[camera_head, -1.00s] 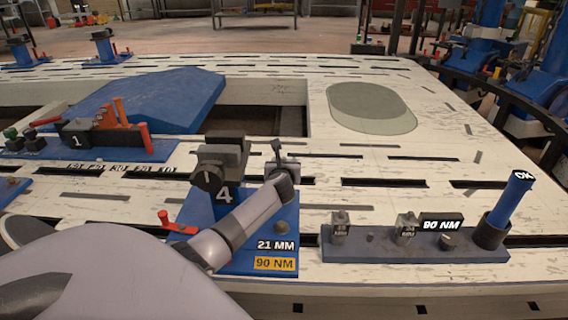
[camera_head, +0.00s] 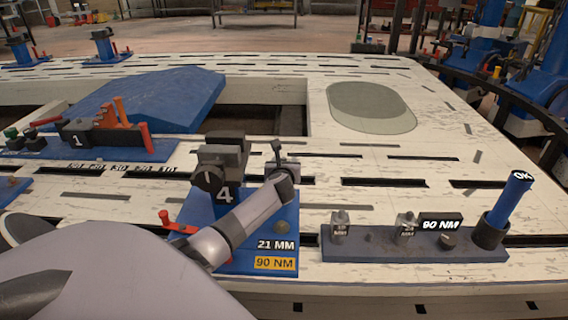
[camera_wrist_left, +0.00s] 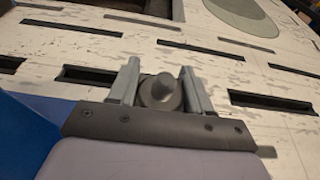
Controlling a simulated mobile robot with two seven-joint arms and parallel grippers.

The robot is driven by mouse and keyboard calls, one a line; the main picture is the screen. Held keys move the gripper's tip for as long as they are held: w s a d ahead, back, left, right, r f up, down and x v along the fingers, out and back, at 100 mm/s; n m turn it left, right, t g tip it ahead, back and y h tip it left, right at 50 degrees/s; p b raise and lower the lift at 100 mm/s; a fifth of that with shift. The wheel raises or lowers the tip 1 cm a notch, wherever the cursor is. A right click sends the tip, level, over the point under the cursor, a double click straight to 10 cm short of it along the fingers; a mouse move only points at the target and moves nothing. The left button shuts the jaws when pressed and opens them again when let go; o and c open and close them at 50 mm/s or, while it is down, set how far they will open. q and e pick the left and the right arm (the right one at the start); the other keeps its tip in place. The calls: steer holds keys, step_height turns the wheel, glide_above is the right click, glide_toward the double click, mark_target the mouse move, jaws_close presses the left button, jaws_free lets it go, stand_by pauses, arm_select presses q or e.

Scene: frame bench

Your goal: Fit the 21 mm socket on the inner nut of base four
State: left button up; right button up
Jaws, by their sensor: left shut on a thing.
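Base four (camera_head: 205,207) is a blue plate marked 4, with a dark grey block (camera_head: 222,160) on it and labels reading 21 MM and 90 NM. My left gripper (camera_head: 283,158) is beside the block on its right, above the base's far right side. It is shut on a round grey socket (camera_wrist_left: 160,92), which shows between the fingers in the left wrist view. No size marking on this socket is readable. The inner nut cannot be made out; my arm covers part of the base. My right gripper is not in view.
A dark rack (camera_head: 385,249) on the right holds two grey sockets (camera_head: 340,226), a 90 NM display (camera_head: 440,224) and an upright blue tool (camera_head: 508,205). Base one (camera_head: 100,145) is at the left. White slotted bench surface right of the gripper is clear.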

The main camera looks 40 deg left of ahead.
arm_select(q)
steer(key=shift+r+p, duration=0.1)
steer(key=shift+p, duration=0.4)
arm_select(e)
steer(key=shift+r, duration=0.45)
arm_select(q)
steer(key=shift+f+b, duration=1.5)
steer(key=shift+f, duration=0.5)
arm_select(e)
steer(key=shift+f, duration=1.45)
arm_select(q)
steer(key=o, duration=1.3)
steer(key=p+v, duration=0.2)
steer(key=v, duration=0.1)
steer(key=shift+w+r+p, duration=0.1)
steer(key=shift+r+p, duration=0.1)
steer(key=shift+p, duration=0.1)
steer(key=p+v, duration=0.1)
steer(key=v, duration=0.2)
steer(key=shift+p, duration=0.4)
steer(key=shift+s+d, duration=0.35)
steer(key=shift+s, duration=0.15)
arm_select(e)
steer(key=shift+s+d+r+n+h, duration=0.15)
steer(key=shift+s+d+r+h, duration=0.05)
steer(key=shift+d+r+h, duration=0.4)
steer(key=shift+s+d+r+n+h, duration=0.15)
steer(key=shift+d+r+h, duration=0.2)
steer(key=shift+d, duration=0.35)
